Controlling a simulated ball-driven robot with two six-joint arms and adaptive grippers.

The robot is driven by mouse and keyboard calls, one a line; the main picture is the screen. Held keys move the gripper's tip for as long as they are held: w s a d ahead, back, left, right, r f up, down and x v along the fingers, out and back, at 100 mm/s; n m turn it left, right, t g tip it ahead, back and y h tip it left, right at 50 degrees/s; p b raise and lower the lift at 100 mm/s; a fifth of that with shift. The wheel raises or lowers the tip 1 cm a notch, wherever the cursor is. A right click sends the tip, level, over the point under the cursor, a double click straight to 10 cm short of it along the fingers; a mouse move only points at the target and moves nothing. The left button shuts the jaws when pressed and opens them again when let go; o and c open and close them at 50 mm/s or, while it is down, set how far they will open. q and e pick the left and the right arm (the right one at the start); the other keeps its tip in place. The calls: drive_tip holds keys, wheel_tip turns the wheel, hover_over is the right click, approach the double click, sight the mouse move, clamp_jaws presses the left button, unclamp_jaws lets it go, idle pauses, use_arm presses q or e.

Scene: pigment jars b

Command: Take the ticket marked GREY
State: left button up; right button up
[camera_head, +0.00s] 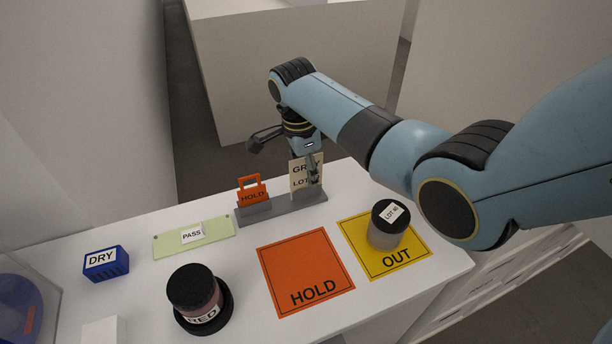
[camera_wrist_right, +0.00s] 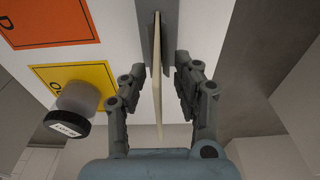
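The cream ticket (camera_head: 299,176), its partly covered print reading "GR…" and "LOT", stands upright in the right part of a grey rack (camera_head: 283,207). My right gripper (camera_head: 314,172) is above and around it, partly hiding its right side. In the right wrist view the ticket (camera_wrist_right: 157,95) shows edge-on between the spread fingers of the right gripper (camera_wrist_right: 158,75), with a gap on both sides. The right gripper is open and holds nothing. My left gripper is not in view.
An orange HOLD tag (camera_head: 252,192) stands in the rack's left part. In front lie an orange HOLD mat (camera_head: 303,265) and a yellow OUT mat (camera_head: 375,266) bearing a black-lidded jar (camera_head: 386,238). A RED jar (camera_head: 195,290), green PASS plate (camera_head: 210,230) and blue DRY block (camera_head: 106,263) are left.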

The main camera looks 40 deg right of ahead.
clamp_jaws()
drive_tip(key=shift+r, duration=0.2)
